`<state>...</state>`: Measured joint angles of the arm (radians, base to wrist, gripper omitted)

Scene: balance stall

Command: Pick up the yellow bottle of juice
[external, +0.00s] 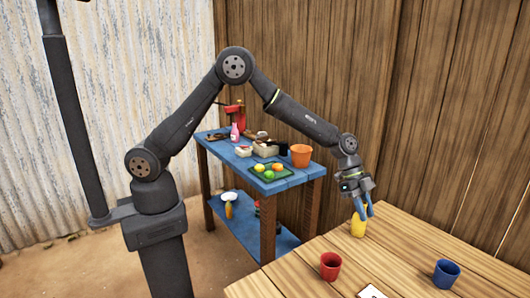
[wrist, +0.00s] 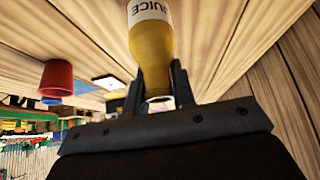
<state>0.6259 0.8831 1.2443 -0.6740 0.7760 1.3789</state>
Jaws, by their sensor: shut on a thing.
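The yellow bottle of juice (wrist: 152,48) is between my two fingers in the wrist view, with a white label reading "JUICE". In the external view the yellow bottle (external: 358,228) shows below my gripper (external: 362,211), near the back edge of the wooden table (external: 300,270). My gripper (wrist: 158,88) is shut on the bottle. The fingers partly cover it in the external view. I cannot tell whether its base touches the table.
A red cup (external: 330,266), a blue cup (external: 446,273) and a white card (external: 373,293) are on the wooden table. A blue shelf table (external: 215,152) with fruit and an orange bucket (external: 301,155) stands behind. A wooden wall (external: 440,110) rises behind the table.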

